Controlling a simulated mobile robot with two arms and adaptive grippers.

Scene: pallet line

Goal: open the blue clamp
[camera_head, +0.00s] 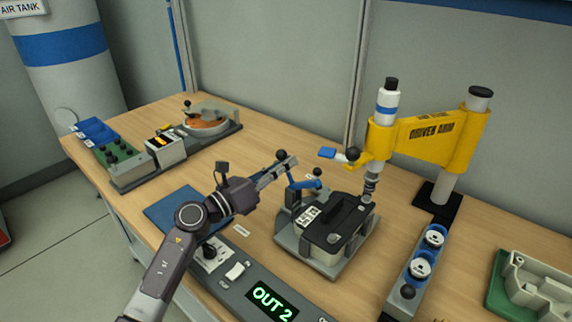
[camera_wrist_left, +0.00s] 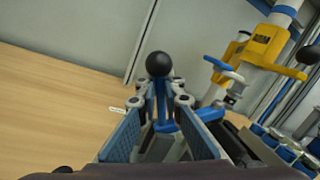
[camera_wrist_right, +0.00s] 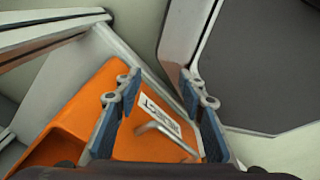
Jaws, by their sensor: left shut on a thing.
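The blue clamp (camera_head: 305,184) stands at the left edge of the grey fixture (camera_head: 318,262), beside a black-topped box (camera_head: 335,220). Its lever stands up and ends in a black ball knob (camera_head: 282,155). A blue arm reaches right toward the box. My left gripper (camera_head: 282,170) is shut on the lever, just below the knob. In the left wrist view the knob (camera_wrist_left: 158,64) shows beyond the fingertips, with the blue lever between the fingers (camera_wrist_left: 160,105). My right gripper (camera_wrist_right: 160,95) is open and empty, seen only in its own wrist view.
A yellow driver arm (camera_head: 425,135) stands right of the fixture, its spindle close to the box. A grey block with round parts (camera_head: 415,265) lies to the right. An orange REJECT bin (camera_wrist_right: 80,115) lies below my right gripper.

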